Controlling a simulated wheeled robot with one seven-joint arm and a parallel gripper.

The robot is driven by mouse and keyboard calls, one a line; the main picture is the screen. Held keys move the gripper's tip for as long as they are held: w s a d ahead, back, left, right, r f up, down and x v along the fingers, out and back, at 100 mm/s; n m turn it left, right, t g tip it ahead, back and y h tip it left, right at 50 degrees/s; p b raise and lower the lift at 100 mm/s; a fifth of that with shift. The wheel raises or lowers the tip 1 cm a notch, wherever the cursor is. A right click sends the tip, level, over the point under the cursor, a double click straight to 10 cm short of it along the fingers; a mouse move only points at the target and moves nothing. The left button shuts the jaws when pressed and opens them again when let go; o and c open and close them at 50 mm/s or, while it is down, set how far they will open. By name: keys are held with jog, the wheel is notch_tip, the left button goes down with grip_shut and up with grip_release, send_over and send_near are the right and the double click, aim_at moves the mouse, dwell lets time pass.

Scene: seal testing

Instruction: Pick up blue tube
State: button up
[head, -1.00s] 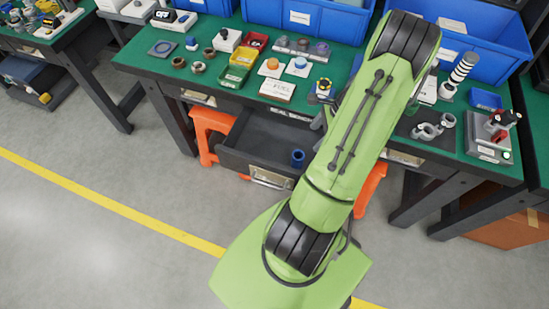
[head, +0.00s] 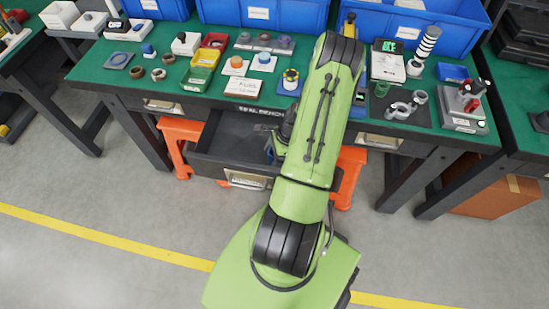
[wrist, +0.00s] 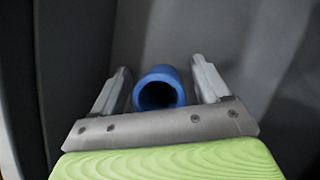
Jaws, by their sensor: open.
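The blue tube (wrist: 160,76) stands in the open drawer, its round open end facing the wrist camera. In the head view a sliver of the blue tube (head: 268,152) shows beside my arm; the rest is hidden. My gripper (wrist: 160,82) is open, with one finger on each side of the tube. A narrow gap shows between the tube and each finger. In the head view my gripper (head: 269,130) is over the drawer, partly hidden by my arm.
The dark drawer (head: 222,142) is pulled out under the green bench, with its walls close around my gripper. The benchtop (head: 150,88) holds small parts, coloured trays and blue bins.

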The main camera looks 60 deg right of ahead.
jog(key=shift+r, duration=0.1)
jog(key=c, duration=1)
jog(key=shift+r, duration=0.1)
jog(key=shift+c, duration=0.2)
